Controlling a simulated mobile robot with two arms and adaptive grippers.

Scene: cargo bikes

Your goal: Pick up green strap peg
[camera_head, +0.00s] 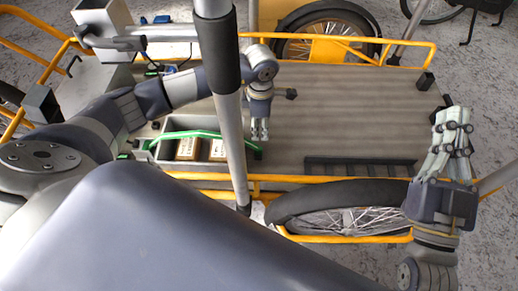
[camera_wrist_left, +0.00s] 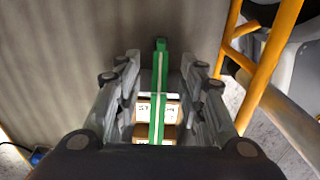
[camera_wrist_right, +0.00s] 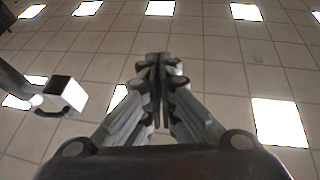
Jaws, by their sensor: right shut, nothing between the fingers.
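The green strap peg (camera_head: 190,134) is a long thin green bar lying across an open box on the cargo bike's bed. In the left wrist view the green strap peg (camera_wrist_left: 160,75) runs lengthwise between my left fingers, with a gap on each side. My left gripper (camera_head: 260,137) points down by the right end of the bar, and its fingers are apart in the left wrist view (camera_wrist_left: 159,62). My right gripper (camera_head: 456,112) is raised at the right with its fingers pointing up. In the right wrist view its fingertips (camera_wrist_right: 158,62) are together and hold nothing.
The open box (camera_head: 168,153) holds small cartons (camera_head: 187,149). The grey cargo bed (camera_head: 350,110) is mostly clear to the right, edged by yellow rails (camera_head: 335,177). A grey post (camera_head: 232,140) stands in front of the box. A wheel (camera_head: 345,208) sits at the near side.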

